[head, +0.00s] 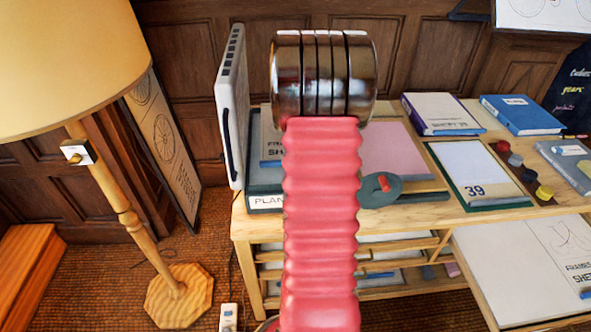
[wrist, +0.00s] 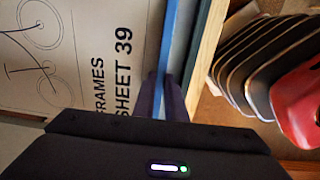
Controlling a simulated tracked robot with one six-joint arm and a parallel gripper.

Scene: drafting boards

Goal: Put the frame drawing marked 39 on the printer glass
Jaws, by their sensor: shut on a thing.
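The frame drawing marked 39 (wrist: 75,60) shows a bicycle and the words FRAMES SHEET 39 in the wrist view, with a blue strip along one edge. My gripper (wrist: 168,88) is shut on that blue edge. In the head view my arm hides the gripper. Part of a drawing with cut-off lettering (head: 270,148) shows left of my arm, over the printer (head: 266,203); it appears to be the same sheet. The printer's pale lid (head: 232,105) stands upright. I cannot tell whether the sheet touches the glass, which is mostly hidden.
Right of my arm lie a pink sheet (head: 390,150), a green disc with a red knob (head: 381,190) and a green-edged board with a paper reading 39 (head: 472,175). Books (head: 520,115) lie behind. A lamp (head: 135,215) stands left.

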